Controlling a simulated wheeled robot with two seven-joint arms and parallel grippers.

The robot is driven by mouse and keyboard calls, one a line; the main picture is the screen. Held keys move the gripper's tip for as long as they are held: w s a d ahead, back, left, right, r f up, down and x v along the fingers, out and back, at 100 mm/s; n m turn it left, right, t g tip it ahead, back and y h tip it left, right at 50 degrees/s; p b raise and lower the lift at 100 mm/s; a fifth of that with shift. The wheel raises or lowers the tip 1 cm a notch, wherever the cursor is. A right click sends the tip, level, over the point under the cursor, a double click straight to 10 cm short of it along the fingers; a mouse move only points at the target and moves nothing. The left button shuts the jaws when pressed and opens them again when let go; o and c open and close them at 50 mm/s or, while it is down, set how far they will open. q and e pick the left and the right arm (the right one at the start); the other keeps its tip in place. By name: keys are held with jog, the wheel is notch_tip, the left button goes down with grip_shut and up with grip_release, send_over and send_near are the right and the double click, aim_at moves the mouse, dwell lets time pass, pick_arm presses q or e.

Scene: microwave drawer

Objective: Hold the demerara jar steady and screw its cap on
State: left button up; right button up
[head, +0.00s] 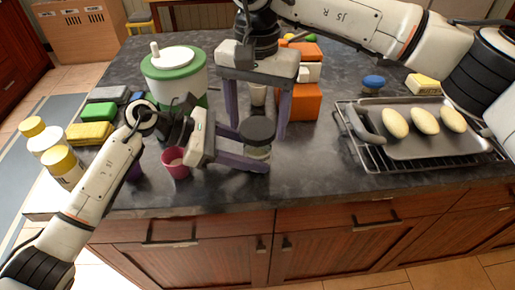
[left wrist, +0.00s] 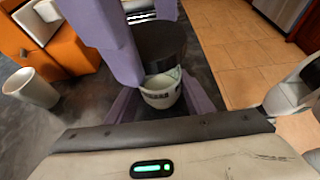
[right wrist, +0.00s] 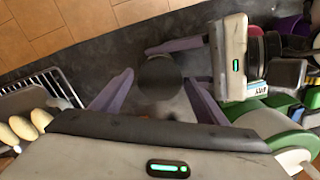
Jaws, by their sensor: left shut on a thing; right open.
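The demerara jar (head: 258,152) stands upright on the dark counter near its front edge. Its dark round cap (head: 257,129) is at the jar's mouth; I cannot tell whether it is seated. My left gripper (head: 264,151) is shut around the jar's body from the left. In the left wrist view the pale, labelled jar (left wrist: 160,92) shows below the cap (left wrist: 160,42). My right gripper (head: 257,130) points down from above, open, one finger on each side of the cap. In the right wrist view the cap (right wrist: 159,77) lies between its fingers, apart from both.
A magenta cup (head: 176,163) stands left of the jar, close to my left gripper. A green-and-white canister (head: 174,70) and orange boxes (head: 296,101) stand behind. A baking tray (head: 402,142) with pale rolls is at right. The counter between jar and tray is clear.

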jog(key=n, duration=0.9)
jog(key=c, duration=1)
jog(key=m, duration=0.8)
jog(key=shift+m, duration=0.3)
jog(key=m, duration=0.4)
jog(key=shift+m, duration=0.3)
jog(key=m, duration=0.4)
jog(key=shift+m, duration=0.4)
